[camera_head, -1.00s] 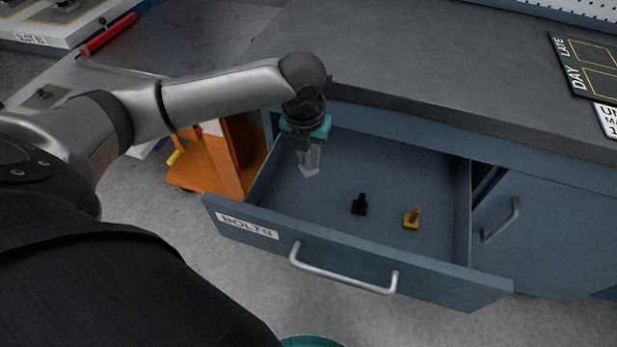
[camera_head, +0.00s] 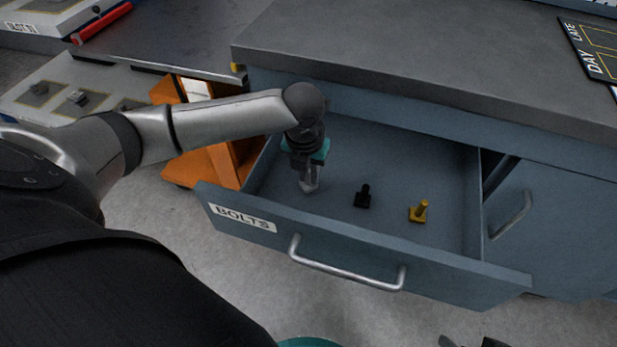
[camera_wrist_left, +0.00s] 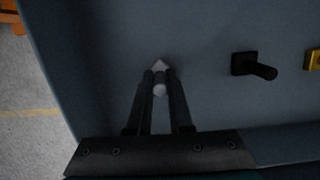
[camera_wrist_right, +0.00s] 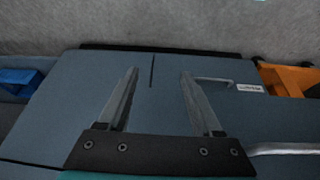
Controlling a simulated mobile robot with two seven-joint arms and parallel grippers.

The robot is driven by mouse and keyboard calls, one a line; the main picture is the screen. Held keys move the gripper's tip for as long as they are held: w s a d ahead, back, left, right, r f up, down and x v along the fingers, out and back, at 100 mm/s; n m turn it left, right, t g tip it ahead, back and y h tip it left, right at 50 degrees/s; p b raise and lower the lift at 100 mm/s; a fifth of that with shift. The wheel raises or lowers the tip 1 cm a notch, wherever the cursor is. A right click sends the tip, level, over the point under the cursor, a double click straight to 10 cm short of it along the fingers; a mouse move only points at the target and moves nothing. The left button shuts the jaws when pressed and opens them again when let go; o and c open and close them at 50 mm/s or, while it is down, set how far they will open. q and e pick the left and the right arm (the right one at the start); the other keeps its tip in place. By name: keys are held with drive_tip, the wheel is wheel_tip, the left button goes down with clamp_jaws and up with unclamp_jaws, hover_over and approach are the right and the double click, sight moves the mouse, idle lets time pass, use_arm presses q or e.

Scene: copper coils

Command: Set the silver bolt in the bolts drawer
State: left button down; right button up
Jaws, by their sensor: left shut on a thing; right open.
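The bolts drawer (camera_head: 330,240) is pulled open and carries a BOLTS label on its front. My left gripper (camera_head: 309,185) is inside the drawer near its left end, shut on the silver bolt (camera_wrist_left: 161,67). In the left wrist view the bolt's pale square head shows just beyond the fingertips (camera_wrist_left: 160,80), low over the drawer floor. Whether it touches the floor I cannot tell. My right gripper (camera_wrist_right: 158,85) is open and empty; it is above a blue cabinet surface in the right wrist view.
A black bolt (camera_head: 363,196) and a yellow bolt (camera_head: 419,211) stand in the drawer to the right of my left gripper. The grey worktop (camera_head: 400,70) overhangs the drawer's back. An orange cart (camera_head: 205,165) stands left of the drawer.

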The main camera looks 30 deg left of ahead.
sight(306, 189)
use_arm(q)
drive_tip(key=shift+f, duration=0.3)
use_arm(e)
drive_tip(key=shift+r, duration=0.45)
use_arm(q)
drive_tip(key=shift+f, duration=0.1)
drive_tip(key=c, duration=0.8)
unclamp_jaws()
use_arm(e)
drive_tip(key=shift+f, duration=0.1)
use_arm(q)
drive_tip(key=shift+r, duration=0.5)
drive_tip(key=shift+s+d+r+p, duration=0.1)
drive_tip(key=shift+s+r+p, duration=0.2)
drive_tip(key=shift+r+p, duration=1.15)
drive_tip(key=shift+s+d+r+p, duration=0.1)
drive_tip(key=shift+s+r+p, duration=0.35)
drive_tip(key=shift+r, duration=1.8)
drive_tip(key=shift+s+r+p, duration=0.1)
drive_tip(key=shift+r+p, duration=1.05)
drive_tip(key=shift+r, duration=0.7)
use_arm(e)
drive_tip(key=s+f+g, duration=0.2)
drive_tip(key=s+f, duration=0.1)
drive_tip(key=f, duration=0.9)
drive_tip(key=shift+d+f, duration=0.2)
